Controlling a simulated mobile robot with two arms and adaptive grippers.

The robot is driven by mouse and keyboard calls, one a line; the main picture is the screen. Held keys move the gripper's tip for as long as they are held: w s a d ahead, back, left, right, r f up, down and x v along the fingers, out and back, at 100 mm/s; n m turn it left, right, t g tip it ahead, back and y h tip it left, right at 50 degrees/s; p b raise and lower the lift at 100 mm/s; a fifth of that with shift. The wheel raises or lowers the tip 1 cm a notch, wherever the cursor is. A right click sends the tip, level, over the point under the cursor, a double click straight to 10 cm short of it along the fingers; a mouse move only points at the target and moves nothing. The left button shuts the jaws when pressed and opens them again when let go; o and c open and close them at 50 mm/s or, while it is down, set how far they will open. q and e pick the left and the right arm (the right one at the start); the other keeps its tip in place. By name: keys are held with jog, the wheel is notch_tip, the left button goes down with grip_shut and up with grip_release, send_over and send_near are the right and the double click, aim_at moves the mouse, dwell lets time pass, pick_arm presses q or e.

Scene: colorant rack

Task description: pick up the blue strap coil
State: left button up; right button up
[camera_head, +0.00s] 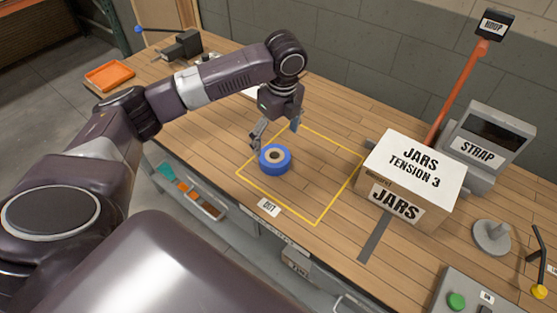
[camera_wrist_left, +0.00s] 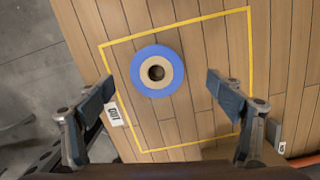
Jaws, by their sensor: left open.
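The blue strap coil (camera_head: 283,166) lies flat on the wooden workbench inside the yellow outlined square, near its left corner in the head view. It is a blue ring around a tan core with a dark hole. In the left wrist view the coil (camera_wrist_left: 172,86) lies beyond the fingertips, in the upper middle. My left gripper (camera_head: 275,133) is open and empty, above and just behind the coil; its two fingers (camera_wrist_left: 160,90) show wide apart in the wrist view, not touching the coil. My right gripper is not in view.
A white-topped box (camera_head: 416,166) labelled JARS stands right of the square, beside the STRAP machine (camera_head: 487,143) and a red-orange post (camera_head: 457,92). An OUT label (camera_head: 269,207) lies at the square's front edge. An orange tray (camera_head: 109,75) sits far left. The rest of the square is clear.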

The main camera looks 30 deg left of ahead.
aim_at(274, 156)
pick_arm(q)
jog(key=shift+s+a+f, duration=0.1)
jog(key=shift+s+f, duration=0.1)
jog(key=shift+f, duration=0.65)
notch_tip(274, 156, down, 5)
jog(key=shift+s+r+p, duration=0.15)
jog(key=shift+r+p, duration=0.05)
jog(key=shift+p, duration=0.75)
jog(key=shift+f, duration=0.45)
jog(key=c, duration=1.3)
jog(key=shift+c, duration=0.2)
jog(key=shift+r, duration=0.2)
